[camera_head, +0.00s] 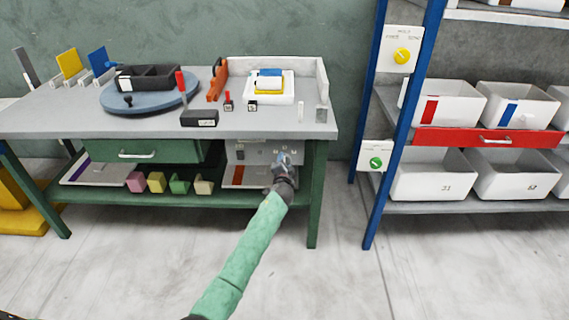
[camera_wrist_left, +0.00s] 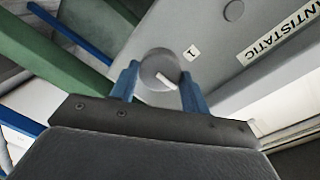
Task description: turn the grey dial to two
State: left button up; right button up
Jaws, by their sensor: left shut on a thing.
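The grey dial (camera_wrist_left: 157,66) is round with a white pointer mark on its face. It sits on a light grey panel (camera_wrist_left: 222,75) lettered "ANTISTATIC", with a label "1" (camera_wrist_left: 190,52) beside the dial. My left gripper (camera_wrist_left: 157,82) has its two blue fingers on either side of the dial and is shut on it. The white mark lies slanted in this view; I see no label "2". In the head view my left gripper (camera_head: 281,158) reaches the panel (camera_head: 258,153) under the bench's right end and hides the dial there. My right gripper is not in view.
The bench (camera_head: 60,122) overhangs the panel, with a green leg (camera_head: 317,195) close to the right of my arm. Several coloured blocks (camera_head: 157,182) stand on the lower shelf to the left. A rack with white bins (camera_head: 432,177) stands at right. The front floor is clear.

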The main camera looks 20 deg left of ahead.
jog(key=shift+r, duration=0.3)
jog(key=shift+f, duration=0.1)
pick_arm(q)
jog(key=o, duration=1)
jog(key=v, duration=0.7)
jog(key=shift+s, duration=0.4)
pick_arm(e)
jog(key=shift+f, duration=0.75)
pick_arm(q)
jog(key=shift+d, duration=0.1)
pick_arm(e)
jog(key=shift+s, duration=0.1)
